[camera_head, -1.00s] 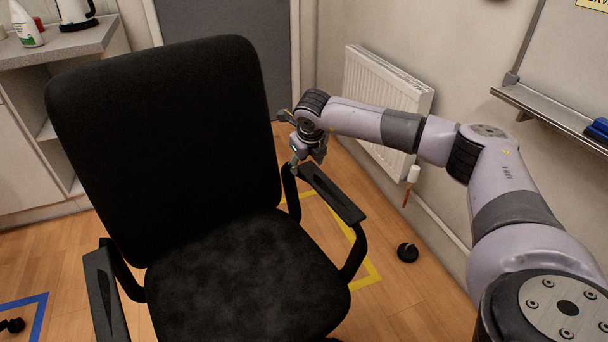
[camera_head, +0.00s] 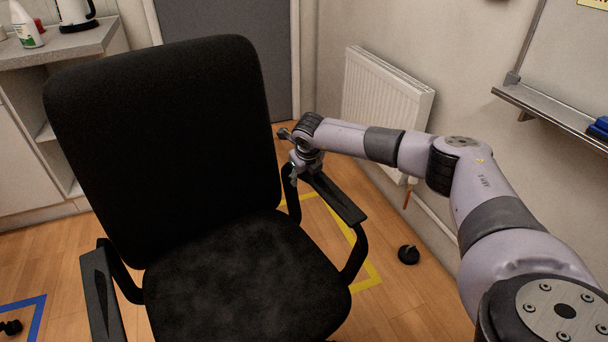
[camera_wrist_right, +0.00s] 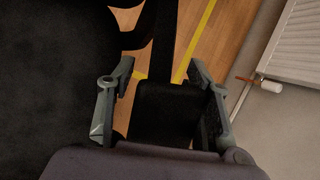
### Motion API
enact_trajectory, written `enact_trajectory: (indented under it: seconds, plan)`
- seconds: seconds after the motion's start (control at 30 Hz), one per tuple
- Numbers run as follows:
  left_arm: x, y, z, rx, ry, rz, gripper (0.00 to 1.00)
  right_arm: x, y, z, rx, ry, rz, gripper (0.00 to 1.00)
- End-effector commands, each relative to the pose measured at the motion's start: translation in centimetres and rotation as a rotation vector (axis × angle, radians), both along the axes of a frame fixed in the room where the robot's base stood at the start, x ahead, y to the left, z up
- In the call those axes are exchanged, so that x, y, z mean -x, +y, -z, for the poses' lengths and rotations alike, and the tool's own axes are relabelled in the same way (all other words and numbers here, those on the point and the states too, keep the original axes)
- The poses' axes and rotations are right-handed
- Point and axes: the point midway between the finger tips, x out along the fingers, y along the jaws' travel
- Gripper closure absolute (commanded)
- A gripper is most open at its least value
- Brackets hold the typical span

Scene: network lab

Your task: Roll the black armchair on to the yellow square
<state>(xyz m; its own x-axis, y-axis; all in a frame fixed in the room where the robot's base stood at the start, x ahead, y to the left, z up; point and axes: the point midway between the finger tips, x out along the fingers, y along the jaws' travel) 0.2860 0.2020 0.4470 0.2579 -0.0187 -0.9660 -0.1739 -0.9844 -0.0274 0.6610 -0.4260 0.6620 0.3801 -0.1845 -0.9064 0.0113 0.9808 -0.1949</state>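The black armchair (camera_head: 165,150) fills the left and middle of the head view, upright, its seat toward me. Its right-hand armrest (camera_head: 335,198) reaches back to my right gripper (camera_head: 297,172). In the right wrist view the fingers of my right gripper (camera_wrist_right: 162,75) are apart, one on each side of the black armrest (camera_wrist_right: 165,110); whether they touch it is unclear. The yellow square (camera_head: 368,272) is a tape outline on the floor, partly hidden behind the chair's right side. The chair's base and wheels are mostly hidden. My left gripper is not in view.
A radiator (camera_head: 388,100) is on the wall at right, with a whiteboard tray (camera_head: 550,115) nearby. A small black object (camera_head: 408,254) lies on the floor right of the yellow tape. Blue tape (camera_head: 38,312) marks the floor at lower left. A counter (camera_head: 60,45) stands behind left.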

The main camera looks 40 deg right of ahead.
Motion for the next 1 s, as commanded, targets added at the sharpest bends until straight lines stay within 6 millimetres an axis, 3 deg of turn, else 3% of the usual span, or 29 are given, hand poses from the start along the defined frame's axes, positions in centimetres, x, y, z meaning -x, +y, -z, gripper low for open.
enact_trajectory:
  seconds: [0.63,1.0]
  plan:
    - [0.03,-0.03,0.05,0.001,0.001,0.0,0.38,0.01,-0.01,-0.02,0.0,0.0,0.0,0.99]
    - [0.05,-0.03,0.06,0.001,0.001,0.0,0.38,0.01,0.0,-0.03,0.0,0.0,-0.001,1.0]
